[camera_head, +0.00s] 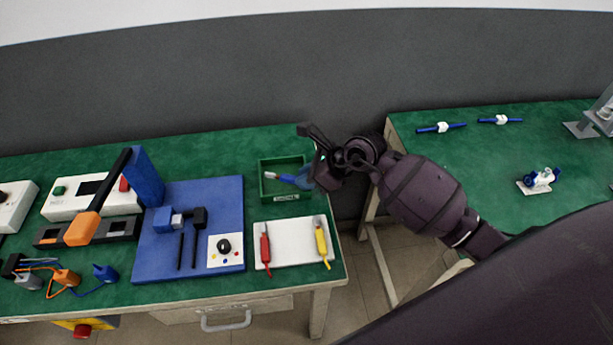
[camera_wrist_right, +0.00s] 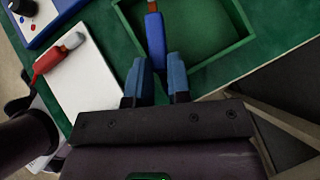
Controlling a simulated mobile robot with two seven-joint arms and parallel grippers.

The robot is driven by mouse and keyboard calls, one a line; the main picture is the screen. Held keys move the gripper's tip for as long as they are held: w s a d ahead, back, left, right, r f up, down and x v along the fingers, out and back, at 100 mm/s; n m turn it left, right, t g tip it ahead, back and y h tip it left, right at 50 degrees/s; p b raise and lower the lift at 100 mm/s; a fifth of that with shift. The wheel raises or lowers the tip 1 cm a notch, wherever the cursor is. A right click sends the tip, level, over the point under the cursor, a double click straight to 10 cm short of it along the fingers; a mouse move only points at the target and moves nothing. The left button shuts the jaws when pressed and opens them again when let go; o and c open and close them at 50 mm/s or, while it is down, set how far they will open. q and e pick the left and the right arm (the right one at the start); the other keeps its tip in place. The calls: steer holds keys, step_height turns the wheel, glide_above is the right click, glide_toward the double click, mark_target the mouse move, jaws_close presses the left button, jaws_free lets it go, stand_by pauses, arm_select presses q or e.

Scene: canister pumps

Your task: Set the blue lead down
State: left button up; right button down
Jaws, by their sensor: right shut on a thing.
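The blue lead (camera_head: 287,179) is held by my right gripper (camera_head: 306,177) at the green tray (camera_head: 261,188). Its pale and red tip points left in the head view. In the right wrist view, the blue lead (camera_wrist_right: 155,38) extends forward from between the blue fingertips of my right gripper (camera_wrist_right: 161,68), over the tray (camera_wrist_right: 222,52). I cannot tell whether the lead touches the tray floor. The gripper hides the lead's rear end. My left gripper is not in view.
A white mat (camera_head: 291,254) in front of the tray bears a red lead (camera_head: 265,247) and a yellow lead (camera_head: 322,241). A blue board (camera_head: 226,194) with a black fixture lies left of the tray. A gap separates this bench from the right bench (camera_head: 460,160).

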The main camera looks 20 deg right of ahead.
steer(key=shift+f, duration=0.1)
steer(key=shift+f, duration=0.35)
steer(key=shift+f, duration=0.15)
steer(key=c, duration=1.1)
jaws_free()
steer(key=shift+f, duration=0.1)
steer(key=shift+s, duration=0.15)
